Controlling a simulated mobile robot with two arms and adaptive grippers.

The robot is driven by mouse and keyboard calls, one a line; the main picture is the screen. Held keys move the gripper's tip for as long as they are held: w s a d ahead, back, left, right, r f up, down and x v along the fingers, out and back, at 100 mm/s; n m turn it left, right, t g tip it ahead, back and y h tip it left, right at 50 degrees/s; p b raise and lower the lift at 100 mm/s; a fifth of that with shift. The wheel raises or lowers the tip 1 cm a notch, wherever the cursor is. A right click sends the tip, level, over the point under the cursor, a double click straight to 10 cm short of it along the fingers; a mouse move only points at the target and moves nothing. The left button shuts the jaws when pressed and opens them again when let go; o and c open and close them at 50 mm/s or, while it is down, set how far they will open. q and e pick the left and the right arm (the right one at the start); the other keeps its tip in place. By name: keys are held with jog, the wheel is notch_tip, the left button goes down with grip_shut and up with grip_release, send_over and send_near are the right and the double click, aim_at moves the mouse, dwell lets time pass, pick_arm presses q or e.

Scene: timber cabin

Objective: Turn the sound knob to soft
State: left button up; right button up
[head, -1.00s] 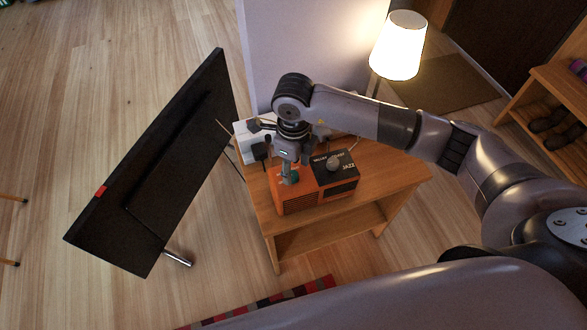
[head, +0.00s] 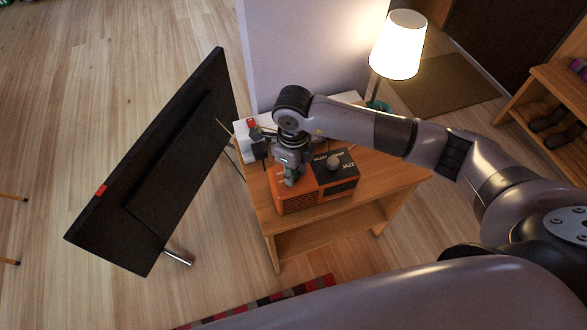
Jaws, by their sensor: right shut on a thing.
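An orange radio (head: 300,203) with a black top panel (head: 330,176) stands on a wooden side table. A round grey knob (head: 334,163) sits on the panel's right side, near the word "JAZZ". My right gripper (head: 291,182) points down onto the left part of the radio's top. It is shut on the sound knob there, which the fingers hide. I cannot read that knob's setting. My left gripper is not in view.
The wooden table (head: 392,183) has bare top right of the radio. A lit lamp (head: 398,45) stands behind. A black screen (head: 155,165) leans close on the left. A black plug-like item (head: 260,150) lies behind the radio.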

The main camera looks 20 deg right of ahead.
grip_shut()
jog(key=shift+m, duration=0.4)
jog(key=m, duration=0.3)
jog(key=shift+m+b, duration=0.35)
jog(key=shift+m, duration=0.05)
jog(key=shift+a+m, duration=0.1)
jog(key=shift+m, duration=1.9)
jog(key=o, duration=0.7)
grip_release()
